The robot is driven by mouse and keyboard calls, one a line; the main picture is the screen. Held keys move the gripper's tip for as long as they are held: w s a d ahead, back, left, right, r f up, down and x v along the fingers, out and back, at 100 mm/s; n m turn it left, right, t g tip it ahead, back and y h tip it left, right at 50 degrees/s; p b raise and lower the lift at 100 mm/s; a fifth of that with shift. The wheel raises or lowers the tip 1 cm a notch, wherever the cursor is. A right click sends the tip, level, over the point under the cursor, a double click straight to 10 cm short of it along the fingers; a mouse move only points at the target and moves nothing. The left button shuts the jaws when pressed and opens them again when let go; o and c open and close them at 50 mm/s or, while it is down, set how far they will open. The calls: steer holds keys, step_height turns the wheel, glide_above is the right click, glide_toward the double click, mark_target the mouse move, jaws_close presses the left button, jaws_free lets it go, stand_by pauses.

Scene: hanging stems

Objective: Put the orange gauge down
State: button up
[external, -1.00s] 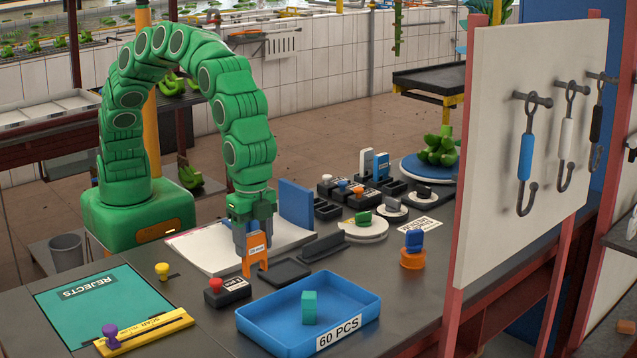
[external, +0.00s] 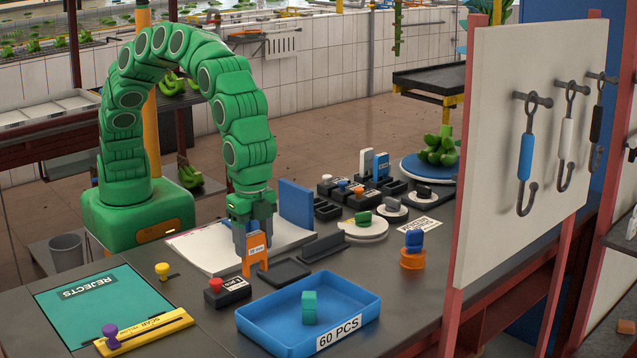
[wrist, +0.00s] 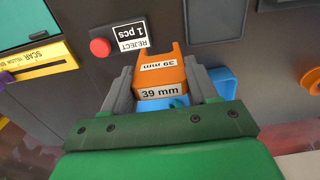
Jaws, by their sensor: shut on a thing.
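The orange gauge (external: 257,249) is a forked plate with a white label; in the wrist view (wrist: 163,75) the label reads 39 mm. My gripper (external: 254,238) is shut on its upper part, with one grey finger on each side in the wrist view (wrist: 163,92). The gauge is upright with its prongs pointing down, at or very close to the dark bench top (external: 195,312). I cannot tell whether the prongs touch the bench. A blue piece (wrist: 222,80) shows behind the gripper in the wrist view.
A black box with a red button (external: 227,291) stands just in front of the gauge. A dark shallow tray (external: 285,272) lies to its right. A blue tray (external: 262,334) with a teal block (external: 309,307) is nearer the camera. An open book (external: 190,250) lies behind.

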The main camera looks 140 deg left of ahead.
steer(key=shift+a, duration=0.1)
stand_by(0.3)
steer(key=s+a+r+n, duration=0.1)
steer(key=a+r+n, duration=0.1)
steer(key=a, duration=0.7)
steer(key=s+a+r+n, duration=0.2)
steer(key=a, duration=0.8)
steer(key=shift+s+a, duration=0.15)
steer(key=shift+a, duration=0.1)
steer(key=shift+o, duration=0.3)
steer(key=s+a+r+n, duration=0.2)
steer(key=s+a, duration=0.3)
steer(key=a, duration=0.4)
steer(key=s+a+r+n, duration=0.2)
steer(key=s+a, duration=0.3)
steer(key=a, duration=0.4)
steer(key=shift+a+r+n, duration=0.2)
steer(key=shift+a+n, duration=0.1)
steer(key=shift+n, duration=0.2)
steer(key=w+a+f, duration=0.7)
steer(key=w+f, duration=0.2)
steer(key=w, duration=0.2)
steer(key=shift+a, duration=0.2)
steer(key=shift+w+f, duration=0.15)
steer(key=shift+f, duration=0.05)
steer(key=shift+w+a+f, duration=0.15)
steer(key=shift+f, duration=1.6)
steer(key=shift+f, duration=0.15)
